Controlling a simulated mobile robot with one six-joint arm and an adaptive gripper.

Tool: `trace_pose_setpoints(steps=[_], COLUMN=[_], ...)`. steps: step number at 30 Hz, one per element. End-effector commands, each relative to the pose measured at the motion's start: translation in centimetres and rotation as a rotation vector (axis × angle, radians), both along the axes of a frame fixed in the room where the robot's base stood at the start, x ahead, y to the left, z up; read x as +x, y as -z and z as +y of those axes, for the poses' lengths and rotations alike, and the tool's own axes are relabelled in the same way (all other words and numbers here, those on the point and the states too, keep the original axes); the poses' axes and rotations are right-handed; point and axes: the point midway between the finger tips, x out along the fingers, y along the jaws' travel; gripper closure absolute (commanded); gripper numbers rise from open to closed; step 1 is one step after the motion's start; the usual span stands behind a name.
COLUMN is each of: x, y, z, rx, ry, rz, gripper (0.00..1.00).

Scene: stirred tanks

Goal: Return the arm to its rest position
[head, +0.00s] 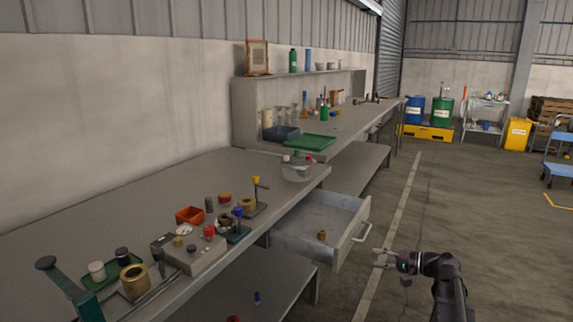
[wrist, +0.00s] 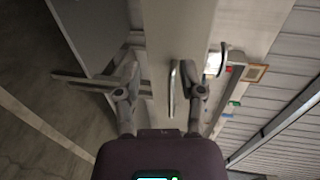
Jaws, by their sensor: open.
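My gripper (head: 385,258) is at the lower right in the head view, over the floor just right of the open drawer (head: 310,222). In the wrist view my gripper (wrist: 158,85) has its two fingers spread apart, with nothing held between them. The drawer's handle (head: 362,231) is close to the fingertips in the head view. In the wrist view the handle (wrist: 173,88) shows between the fingers; I cannot tell how far beyond them it is. My arm (head: 440,267) reaches in from the bottom right.
A small brass piece (head: 322,235) lies in the drawer. The workbench (head: 110,205) carries several small parts, a green tray (head: 308,142) and a glass bowl (head: 297,172). A lower shelf (head: 240,285) runs beneath. The floor (head: 480,220) to the right is clear.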

Motion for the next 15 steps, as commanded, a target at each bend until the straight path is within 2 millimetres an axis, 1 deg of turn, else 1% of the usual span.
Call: trace_pose_setpoints(steps=[8,15], x=[-0.9,-2.2], y=[1.4,3.3], z=[1.8,4.1], rx=[-0.073,-0.174], ry=[-0.03,-0.072], rz=[0.033,0.075], gripper=[0.49,0.49])
